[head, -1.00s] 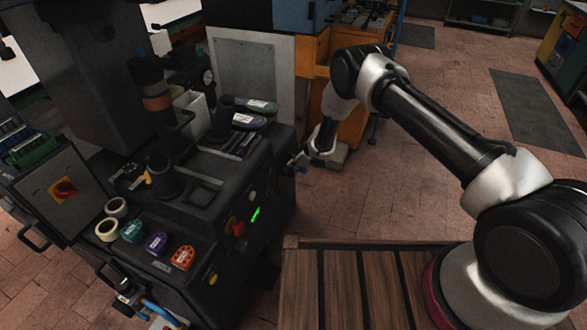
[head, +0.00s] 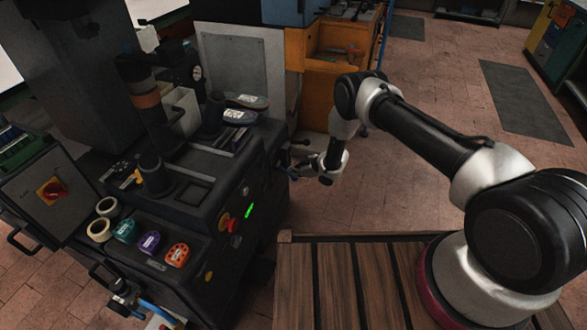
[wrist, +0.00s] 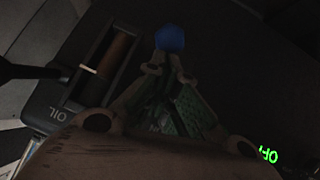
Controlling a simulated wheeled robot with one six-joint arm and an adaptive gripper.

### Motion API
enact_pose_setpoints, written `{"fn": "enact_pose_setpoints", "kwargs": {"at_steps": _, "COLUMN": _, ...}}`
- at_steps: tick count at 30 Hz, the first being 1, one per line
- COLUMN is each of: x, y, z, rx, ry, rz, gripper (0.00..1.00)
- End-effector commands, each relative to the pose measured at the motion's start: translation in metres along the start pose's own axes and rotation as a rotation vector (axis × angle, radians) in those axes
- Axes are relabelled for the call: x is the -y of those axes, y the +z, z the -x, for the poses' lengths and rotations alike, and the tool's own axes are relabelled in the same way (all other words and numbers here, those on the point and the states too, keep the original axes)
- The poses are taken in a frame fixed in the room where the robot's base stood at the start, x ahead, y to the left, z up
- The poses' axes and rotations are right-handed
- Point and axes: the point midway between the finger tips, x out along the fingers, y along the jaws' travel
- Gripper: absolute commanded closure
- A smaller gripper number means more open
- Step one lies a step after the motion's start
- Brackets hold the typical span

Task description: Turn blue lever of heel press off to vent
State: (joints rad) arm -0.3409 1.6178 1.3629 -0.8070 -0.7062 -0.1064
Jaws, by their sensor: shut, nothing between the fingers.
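The blue lever shows as a small blue piece (wrist: 170,39) just beyond my fingertips in the wrist view. Its pivot and full length are hidden, so I cannot tell its angle or whether the fingers touch it. My gripper (wrist: 168,72) is shut and empty, pointing at it. In the head view my gripper (head: 293,171) is small and dark, close to the right side of the heel press (head: 225,190). The lever cannot be made out there.
An oil gauge (wrist: 108,65) marked OIL lies left of the fingers in the wrist view. A lit green display (head: 249,210) and a red button (head: 233,226) are on the press front. A slatted wooden platform (head: 330,285) lies in front. Open brick floor (head: 440,190) spreads to the right.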

Motion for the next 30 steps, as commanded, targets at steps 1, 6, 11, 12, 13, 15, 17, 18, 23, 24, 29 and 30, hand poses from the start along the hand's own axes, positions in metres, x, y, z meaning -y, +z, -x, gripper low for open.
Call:
{"fn": "enact_pose_setpoints", "kwargs": {"at_steps": 1, "x": -0.0004, "y": 0.0001, "z": -0.0015, "rx": -0.002, "ry": 0.001, "rz": 0.002, "gripper": 1.00}}
{"fn": "enact_pose_setpoints", "kwargs": {"at_steps": 6, "x": 0.0008, "y": 0.0026, "z": -0.0047, "rx": -0.003, "ry": 0.000, "rz": 0.003, "gripper": 1.00}}
{"fn": "enact_pose_setpoints", "kwargs": {"at_steps": 11, "x": 0.0014, "y": 0.0039, "z": -0.0062, "rx": -0.002, "ry": 0.000, "rz": 0.004, "gripper": 1.00}}
{"fn": "enact_pose_setpoints", "kwargs": {"at_steps": 12, "x": 0.0016, "y": 0.0040, "z": -0.0064, "rx": -0.002, "ry": 0.000, "rz": 0.004, "gripper": 1.00}}
{"fn": "enact_pose_setpoints", "kwargs": {"at_steps": 13, "x": 0.0016, "y": 0.0041, "z": -0.0065, "rx": -0.002, "ry": -0.001, "rz": 0.004, "gripper": 1.00}}
{"fn": "enact_pose_setpoints", "kwargs": {"at_steps": 15, "x": 0.0018, "y": 0.0042, "z": -0.0067, "rx": -0.002, "ry": -0.001, "rz": 0.004, "gripper": 1.00}}
{"fn": "enact_pose_setpoints", "kwargs": {"at_steps": 17, "x": 0.0020, "y": 0.0043, "z": -0.0069, "rx": -0.002, "ry": -0.001, "rz": 0.005, "gripper": 1.00}}
{"fn": "enact_pose_setpoints", "kwargs": {"at_steps": 18, "x": 0.0021, "y": 0.0043, "z": -0.0069, "rx": -0.001, "ry": -0.001, "rz": 0.005, "gripper": 1.00}}
{"fn": "enact_pose_setpoints", "kwargs": {"at_steps": 23, "x": 0.0025, "y": 0.0043, "z": -0.0072, "rx": -0.001, "ry": -0.002, "rz": 0.005, "gripper": 1.00}}
{"fn": "enact_pose_setpoints", "kwargs": {"at_steps": 24, "x": 0.0026, "y": 0.0044, "z": -0.0072, "rx": -0.001, "ry": -0.002, "rz": 0.005, "gripper": 1.00}}
{"fn": "enact_pose_setpoints", "kwargs": {"at_steps": 29, "x": 0.0026, "y": 0.0040, "z": -0.0062, "rx": -0.001, "ry": -0.002, "rz": 0.006, "gripper": 1.00}}
{"fn": "enact_pose_setpoints", "kwargs": {"at_steps": 30, "x": 0.0024, "y": 0.0038, "z": -0.0053, "rx": 0.000, "ry": -0.003, "rz": 0.005, "gripper": 1.00}}
